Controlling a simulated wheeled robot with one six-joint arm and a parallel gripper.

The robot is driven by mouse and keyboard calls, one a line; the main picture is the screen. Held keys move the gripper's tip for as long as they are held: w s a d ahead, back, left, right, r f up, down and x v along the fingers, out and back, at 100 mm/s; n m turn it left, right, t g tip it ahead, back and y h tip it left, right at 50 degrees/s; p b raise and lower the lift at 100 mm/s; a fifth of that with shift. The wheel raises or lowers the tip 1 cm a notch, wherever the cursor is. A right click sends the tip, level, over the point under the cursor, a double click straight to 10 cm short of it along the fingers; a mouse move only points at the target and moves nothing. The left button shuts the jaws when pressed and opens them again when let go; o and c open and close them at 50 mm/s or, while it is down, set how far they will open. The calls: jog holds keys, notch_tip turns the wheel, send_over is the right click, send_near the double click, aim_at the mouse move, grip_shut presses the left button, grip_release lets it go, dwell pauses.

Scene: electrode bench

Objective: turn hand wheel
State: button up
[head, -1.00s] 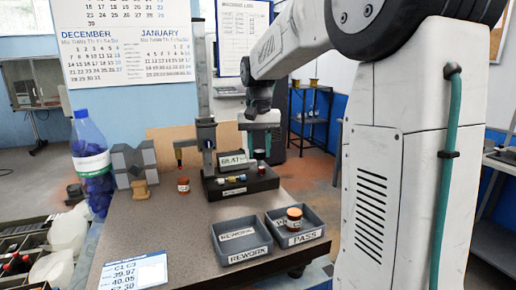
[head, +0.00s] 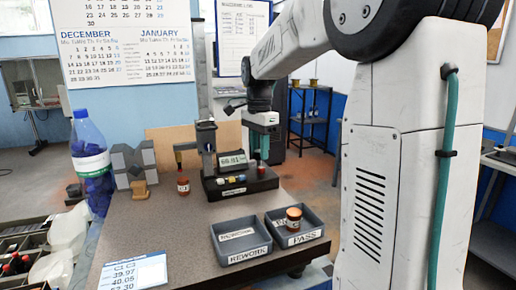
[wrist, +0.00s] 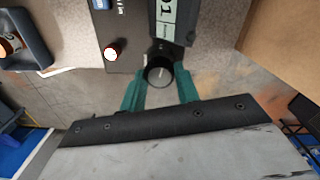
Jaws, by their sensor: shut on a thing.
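The hand wheel (wrist: 159,72) is a dark round knob with a pale line on its face, at the end of the bench instrument in the wrist view. My gripper (wrist: 161,84) is shut on it, with one green finger on each side. In the head view, my gripper (head: 263,150) points down at the right end of the instrument (head: 238,185), and the wheel is hard to make out there. The instrument's lit display (head: 233,159) shows digits that I cannot read surely.
A red button (head: 261,170) sits on the instrument's base beside my gripper. The REWORK tray (head: 242,256) and the PASS tray (head: 308,238) stand in front, the latter with an orange jar (head: 293,219). Another jar (head: 183,187) stands left of the instrument. A blue bottle (head: 92,165) is farther left.

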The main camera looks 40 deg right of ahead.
aim_at(259, 151)
jog(key=m, duration=0.4)
jog(key=shift+w+r+m, duration=0.1)
jog(key=shift+m, duration=0.2)
jog(key=m, duration=0.4)
jog(key=shift+m, duration=0.4)
jog(key=o, duration=1)
jog(key=shift+c, duration=0.2)
jog(key=shift+r, duration=3.85)
